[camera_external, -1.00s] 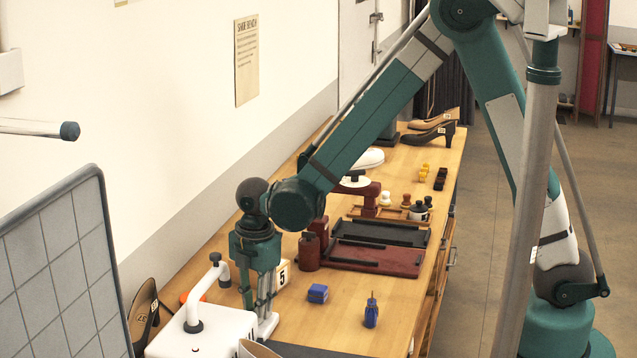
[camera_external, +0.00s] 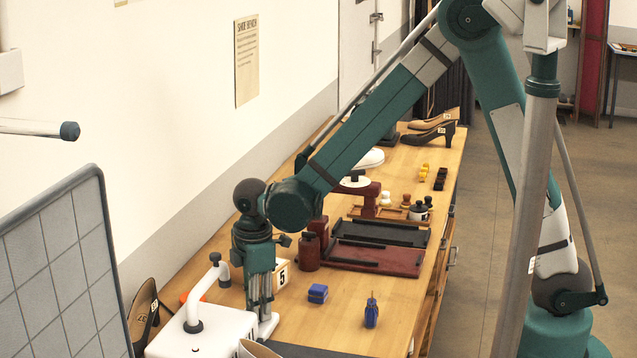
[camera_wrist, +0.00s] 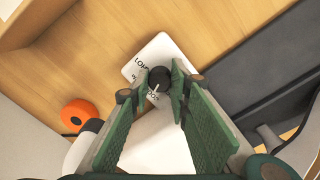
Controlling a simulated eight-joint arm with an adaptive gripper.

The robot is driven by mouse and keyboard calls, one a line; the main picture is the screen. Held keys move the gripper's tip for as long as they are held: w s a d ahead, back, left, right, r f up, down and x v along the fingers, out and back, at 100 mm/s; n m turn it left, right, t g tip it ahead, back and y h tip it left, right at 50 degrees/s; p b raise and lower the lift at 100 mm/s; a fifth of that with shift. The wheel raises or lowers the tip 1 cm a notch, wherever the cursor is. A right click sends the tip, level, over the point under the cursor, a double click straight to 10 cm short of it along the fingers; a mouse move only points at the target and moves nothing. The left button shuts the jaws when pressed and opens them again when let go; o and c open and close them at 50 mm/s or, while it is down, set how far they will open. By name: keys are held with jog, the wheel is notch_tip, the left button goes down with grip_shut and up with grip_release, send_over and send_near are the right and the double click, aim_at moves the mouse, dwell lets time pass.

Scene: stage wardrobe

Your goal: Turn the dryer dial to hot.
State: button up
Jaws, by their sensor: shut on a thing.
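The white dryer (camera_external: 200,338), a box with a curved pipe on top, stands at the near end of the bench in the external view. Its white body also shows in the wrist view (camera_wrist: 158,145). The small black dial (camera_wrist: 160,79) has a white pointer line and sits on a white panel (camera_wrist: 163,50) with partly covered lettering. My gripper (camera_wrist: 162,80) points down, its green fingers shut on the dial from both sides. In the external view my gripper (camera_external: 262,308) is beside the dryer, and the dial is hidden.
A blue box (camera_external: 317,293) and a blue-handled tool (camera_external: 371,312) stand to the right of my gripper. A number 5 block (camera_external: 281,275) is close behind it. An orange ring (camera_wrist: 79,116) lies near the dryer. Dark and red trays (camera_external: 375,258) lie farther back.

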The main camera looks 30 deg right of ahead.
jog(key=o, duration=0.9)
jog(key=shift+s, duration=0.1)
jog(key=shift+n, duration=0.5)
